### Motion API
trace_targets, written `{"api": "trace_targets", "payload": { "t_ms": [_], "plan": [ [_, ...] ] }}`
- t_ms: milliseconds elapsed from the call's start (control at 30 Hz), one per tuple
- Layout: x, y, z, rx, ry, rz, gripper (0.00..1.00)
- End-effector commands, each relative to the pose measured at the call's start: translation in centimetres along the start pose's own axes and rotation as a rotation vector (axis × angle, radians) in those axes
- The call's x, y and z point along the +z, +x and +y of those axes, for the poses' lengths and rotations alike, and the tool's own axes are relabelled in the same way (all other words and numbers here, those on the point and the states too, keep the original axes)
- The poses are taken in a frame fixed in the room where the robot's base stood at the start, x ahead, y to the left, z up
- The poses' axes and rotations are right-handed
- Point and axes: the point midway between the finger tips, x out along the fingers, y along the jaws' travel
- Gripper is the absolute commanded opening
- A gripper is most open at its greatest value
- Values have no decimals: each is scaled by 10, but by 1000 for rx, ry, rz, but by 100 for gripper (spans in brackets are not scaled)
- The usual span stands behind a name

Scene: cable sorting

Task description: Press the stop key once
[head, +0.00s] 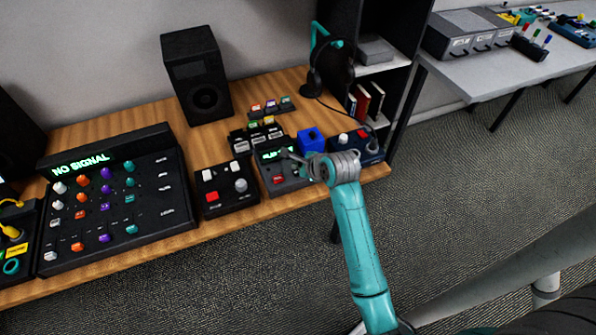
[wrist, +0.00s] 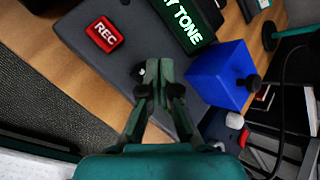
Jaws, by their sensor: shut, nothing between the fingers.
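A dark recorder unit (head: 270,168) sits on the wooden desk, with a red REC key (head: 278,180) and a green-lit display. In the wrist view the REC key (wrist: 103,33) is at upper left and the display (wrist: 185,22) reads "Y TONE" in part. A small dark key with a white mark (wrist: 140,72) shows just left of my fingertips, partly hidden by them; its label cannot be read, so I cannot tell if it is the stop key. My gripper (wrist: 160,66) is shut and empty over the recorder's face. I cannot tell whether it touches.
A blue box (wrist: 222,75) stands close right of my fingers; it also shows in the head view (head: 311,139). A button box (head: 225,190) and a large mixer (head: 115,200) lie to the left. A speaker (head: 197,75) and headset (head: 314,80) stand behind.

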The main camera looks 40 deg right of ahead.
Motion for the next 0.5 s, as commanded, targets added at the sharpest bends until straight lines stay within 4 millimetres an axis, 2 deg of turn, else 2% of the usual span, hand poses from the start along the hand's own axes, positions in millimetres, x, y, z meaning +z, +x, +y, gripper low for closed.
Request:
{"api": "trace_targets", "payload": {
  "t_ms": [500],
  "plan": [
    [-4, 5, 4, 0, 0, 0, 0]
  ]
}}
